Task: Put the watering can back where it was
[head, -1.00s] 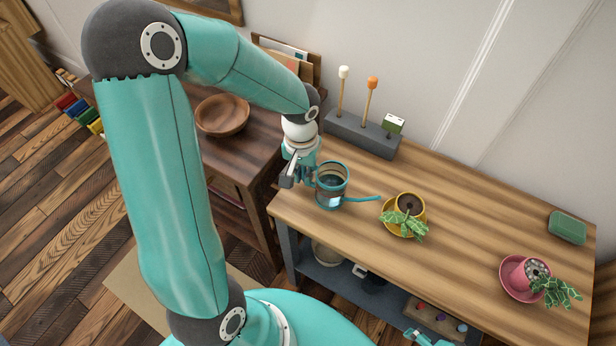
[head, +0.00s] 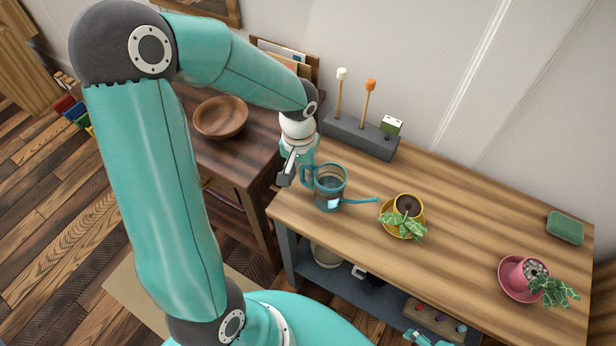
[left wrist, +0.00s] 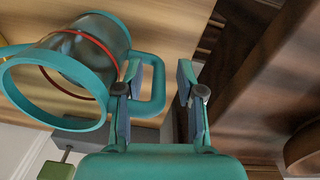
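The watering can (head: 331,190) is a clear-sided vessel with teal rim, handle and spout. It stands upright at the left end of the wooden workbench (head: 470,225), spout pointing right. In the left wrist view the can (left wrist: 85,60) shows its open top and a red band. My left gripper (head: 290,172) is at the can's handle side. In the left wrist view its fingers (left wrist: 160,92) are apart, with the handle's outer bar between them, nearer the left finger. A small teal piece at the bottom edge of the head view looks like my right gripper (head: 428,339), mostly cut off.
A yellow pot (head: 408,206) with a plant stands just beyond the spout. A pink pot (head: 527,272) and green block (head: 566,227) are farther right. A grey tool holder (head: 360,136) stands behind. A brown side table with a wooden bowl (head: 220,117) is left.

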